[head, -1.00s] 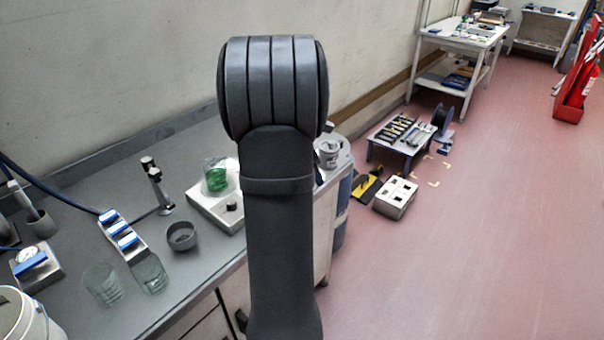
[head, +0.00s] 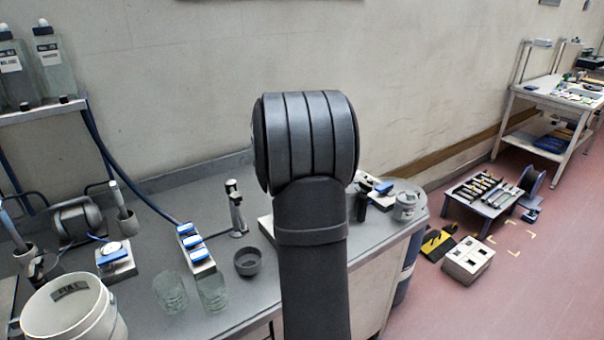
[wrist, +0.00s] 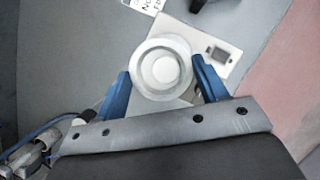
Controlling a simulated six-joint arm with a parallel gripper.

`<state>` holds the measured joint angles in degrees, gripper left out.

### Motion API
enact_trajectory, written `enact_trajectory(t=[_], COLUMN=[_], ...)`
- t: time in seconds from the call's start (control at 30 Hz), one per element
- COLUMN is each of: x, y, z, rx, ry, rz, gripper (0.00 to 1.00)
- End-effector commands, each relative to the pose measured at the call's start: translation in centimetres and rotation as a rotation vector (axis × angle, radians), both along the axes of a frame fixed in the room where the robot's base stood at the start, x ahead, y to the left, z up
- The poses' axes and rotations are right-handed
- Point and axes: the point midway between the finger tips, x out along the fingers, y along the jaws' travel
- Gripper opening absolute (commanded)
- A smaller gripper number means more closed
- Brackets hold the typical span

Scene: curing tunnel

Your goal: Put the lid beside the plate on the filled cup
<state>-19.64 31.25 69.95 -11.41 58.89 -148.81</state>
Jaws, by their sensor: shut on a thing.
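In the wrist view, my gripper (wrist: 161,65) has its blue fingers on either side of a round, whitish lid (wrist: 162,68) with concentric rings, and is shut on it. A pale plate (wrist: 222,30) with a small dark panel lies below and behind the lid. A pale, partly hidden shape shows under the lid's near edge; I cannot tell what it is or whether the lid touches it. In the head view, my arm hides most of the plate, with only its left edge (head: 265,228) showing. The cup with green contents is hidden there now.
Two clear glasses (head: 170,292) and a dark grey bowl (head: 248,262) stand on the bench left of my arm. A white bucket (head: 70,310) is at the front left.

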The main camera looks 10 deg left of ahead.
Motion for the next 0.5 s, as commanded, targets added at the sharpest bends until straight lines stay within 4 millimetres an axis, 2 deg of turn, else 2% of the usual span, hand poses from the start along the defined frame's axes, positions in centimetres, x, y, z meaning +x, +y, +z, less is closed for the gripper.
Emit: enact_trajectory(t=[0.5], x=[0.0], y=[-0.1], z=[-4.7], rx=[-0.001], ry=[0.001], rz=[-0.003], gripper=[0.45])
